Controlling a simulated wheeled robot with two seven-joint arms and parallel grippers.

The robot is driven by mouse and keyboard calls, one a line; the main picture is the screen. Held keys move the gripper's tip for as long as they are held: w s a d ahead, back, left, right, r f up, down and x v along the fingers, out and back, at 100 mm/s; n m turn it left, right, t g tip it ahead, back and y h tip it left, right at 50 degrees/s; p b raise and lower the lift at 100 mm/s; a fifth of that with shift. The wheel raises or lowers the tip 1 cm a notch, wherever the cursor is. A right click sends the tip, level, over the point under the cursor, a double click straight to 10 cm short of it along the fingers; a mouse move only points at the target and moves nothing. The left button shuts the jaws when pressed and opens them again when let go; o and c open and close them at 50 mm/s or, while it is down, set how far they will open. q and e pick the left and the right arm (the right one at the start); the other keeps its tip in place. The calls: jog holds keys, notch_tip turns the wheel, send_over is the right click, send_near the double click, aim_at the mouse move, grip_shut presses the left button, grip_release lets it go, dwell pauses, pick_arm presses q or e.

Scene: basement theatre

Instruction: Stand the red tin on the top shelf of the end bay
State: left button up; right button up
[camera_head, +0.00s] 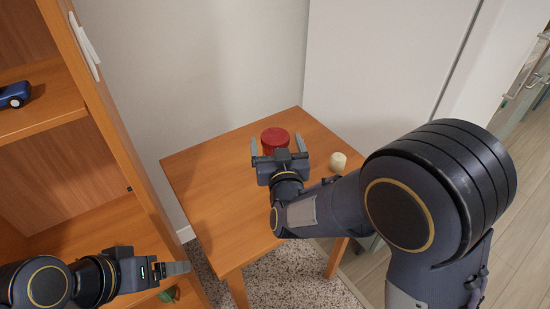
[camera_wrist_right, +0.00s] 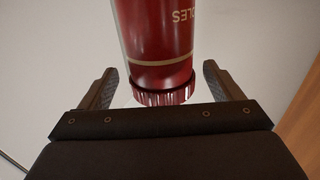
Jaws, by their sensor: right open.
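The red tin (camera_head: 275,137) stands on the small wooden table, with its round red top showing in the head view. My right gripper (camera_head: 277,147) is open, with one finger on either side of the tin. In the right wrist view the tin (camera_wrist_right: 158,45) lies between the two spread fingers, with a gap on each side; it shows pale lettering and a ribbed rim. The wooden shelf unit (camera_head: 110,125) is at the left; its top shelf cannot be made out for certain. My left gripper (camera_head: 178,268) is low in front of the shelf unit; its jaw opening is unclear.
A small cream cylinder (camera_head: 338,161) stands on the table (camera_head: 215,180), right of my right gripper. A blue toy car (camera_head: 14,95) sits on a shelf at the left. A green object (camera_head: 168,294) is partly hidden beneath my left gripper. The table's left part is clear.

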aim_at(274, 132)
jog(key=w, duration=0.3)
jog(key=shift+w+a+r, duration=0.1)
jog(key=shift+a+r, duration=0.05)
jog(key=shift+a, duration=0.15)
jog(key=shift+c, duration=0.4)
jog(key=c, duration=1.4)
jog(key=shift+r, duration=0.1)
